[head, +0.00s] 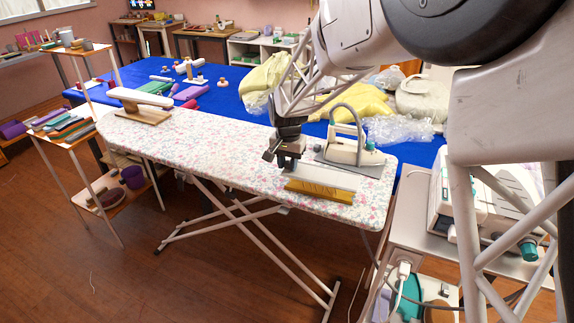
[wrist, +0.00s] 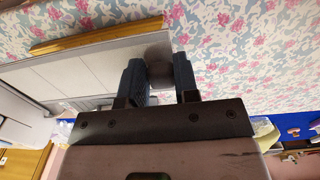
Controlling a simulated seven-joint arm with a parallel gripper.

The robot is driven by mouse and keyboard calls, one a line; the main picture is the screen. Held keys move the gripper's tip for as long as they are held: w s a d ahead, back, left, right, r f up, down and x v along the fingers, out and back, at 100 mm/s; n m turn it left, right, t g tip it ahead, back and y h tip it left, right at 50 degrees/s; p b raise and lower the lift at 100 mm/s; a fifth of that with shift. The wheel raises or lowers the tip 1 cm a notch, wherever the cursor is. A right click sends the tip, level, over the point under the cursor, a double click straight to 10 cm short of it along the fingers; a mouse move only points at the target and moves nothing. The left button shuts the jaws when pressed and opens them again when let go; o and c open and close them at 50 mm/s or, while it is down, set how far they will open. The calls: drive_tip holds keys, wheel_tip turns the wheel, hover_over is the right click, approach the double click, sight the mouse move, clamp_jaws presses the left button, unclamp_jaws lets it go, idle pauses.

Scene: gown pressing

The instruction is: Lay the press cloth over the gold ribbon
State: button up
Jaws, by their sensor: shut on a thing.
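The gold ribbon (head: 320,192) lies as a narrow strip along the front edge of the ironing board. It also shows at the upper left of the wrist view (wrist: 95,37). A pale flat panel that looks like the press cloth (head: 328,177) is just behind the ribbon, beside it and not over it. In the wrist view the panel (wrist: 85,72) spreads left of the fingers. My gripper (head: 280,158) is low over the board at the panel's left end. In the wrist view its fingers (wrist: 159,78) are shut on a dark rounded piece (wrist: 159,73); its join to the panel is unclear.
The iron (head: 345,148) stands on a grey rest (head: 360,164) behind the panel, close to my gripper. A small sleeve board (head: 140,102) stands at the far left of the floral ironing board (head: 215,147), whose middle is clear. A blue table with fabrics lies behind.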

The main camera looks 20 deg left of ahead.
sight(288, 170)
idle(0.4)
drive_tip(key=shift+f, duration=2.15)
drive_tip(key=shift+f, duration=0.2)
drive_tip(key=o, duration=1)
drive_tip(key=shift+r, duration=0.1)
drive_tip(key=shift+r, duration=3.8)
drive_tip(key=shift+d, duration=0.1)
